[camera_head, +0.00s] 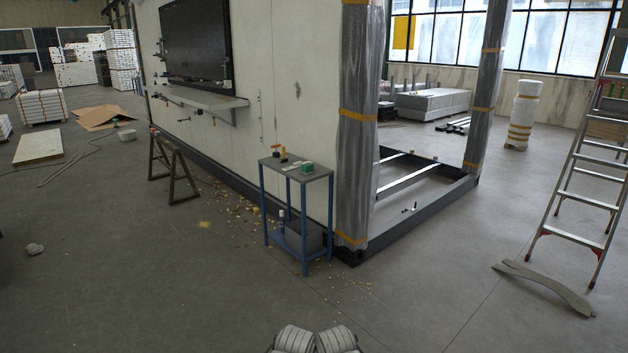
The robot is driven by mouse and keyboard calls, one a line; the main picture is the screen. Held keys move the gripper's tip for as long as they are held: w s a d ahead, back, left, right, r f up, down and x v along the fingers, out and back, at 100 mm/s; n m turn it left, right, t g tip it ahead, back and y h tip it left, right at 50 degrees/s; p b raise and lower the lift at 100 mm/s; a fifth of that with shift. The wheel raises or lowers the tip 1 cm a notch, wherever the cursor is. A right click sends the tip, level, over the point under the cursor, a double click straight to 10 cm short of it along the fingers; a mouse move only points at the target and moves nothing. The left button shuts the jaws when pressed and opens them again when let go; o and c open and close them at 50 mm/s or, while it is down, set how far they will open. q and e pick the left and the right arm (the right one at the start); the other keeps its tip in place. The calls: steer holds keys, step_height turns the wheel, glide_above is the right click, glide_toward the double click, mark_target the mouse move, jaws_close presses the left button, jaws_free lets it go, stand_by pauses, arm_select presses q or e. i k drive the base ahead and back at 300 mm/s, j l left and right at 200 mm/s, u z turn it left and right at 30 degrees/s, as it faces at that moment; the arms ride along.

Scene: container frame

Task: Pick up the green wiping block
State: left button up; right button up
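The green wiping block (307,168) is a small green piece on the right part of the top of a small blue-legged table (318,177). The table stands against the white wall panel, near the plastic-wrapped corner post. Small items with orange and yellow parts (279,152) stand on the same tabletop, left of the block. At the bottom centre two grey rounded parts show, which are mine. Neither of my grippers can be made out in this view, and nothing touches the block.
A wooden sawhorse (173,168) stands left of the table. Wood chips (245,208) litter the floor there. A stepladder (585,165) and a curved grey strip (545,286) are at the right. The floor in front of the table is largely clear.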

mark_target(307, 167)
steer(key=i, duration=4.55)
steer(key=i+z, duration=0.35)
